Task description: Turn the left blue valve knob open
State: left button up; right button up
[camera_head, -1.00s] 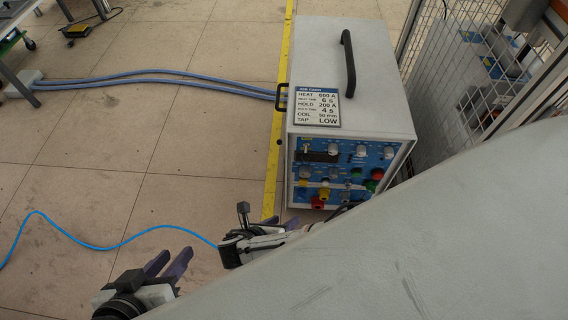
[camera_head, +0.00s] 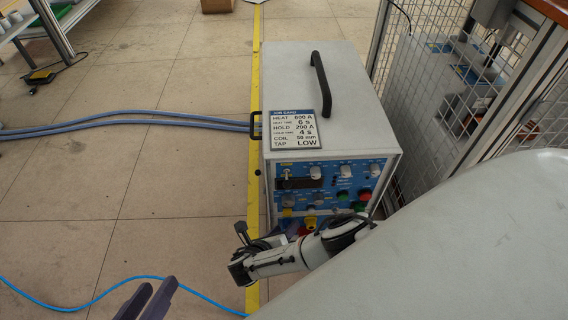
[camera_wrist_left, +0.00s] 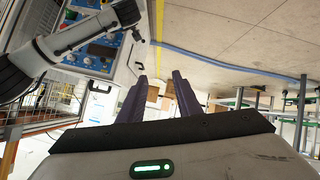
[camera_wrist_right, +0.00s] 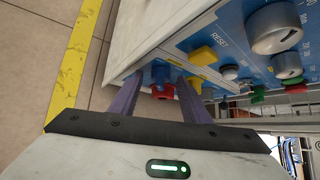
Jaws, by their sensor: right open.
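The grey heater cabinet (camera_head: 330,110) has a blue front panel (camera_head: 345,172). In the right wrist view, a small blue knob (camera_wrist_right: 160,72) sits low on the cabinet front, beside a red one (camera_wrist_right: 163,91). My right gripper (camera_wrist_right: 156,80) is open, its purple fingers either side of these two knobs in the picture; I cannot tell whether they touch. In the head view my right arm covers the lower panel and the blue knob is not clear. My left gripper (camera_head: 158,286) is open and empty above the floor; it also shows in the left wrist view (camera_wrist_left: 159,76).
Yellow knobs (camera_wrist_right: 203,56) and a large grey dial (camera_wrist_right: 273,28) sit close to the right gripper. A job card (camera_head: 294,130) lies on the cabinet top. Blue hoses (camera_head: 130,123) run left. A mesh fence (camera_head: 430,85) stands right. The floor at left is mostly clear.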

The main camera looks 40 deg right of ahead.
jog(key=c, duration=1)
jog(key=shift+c, duration=0.2)
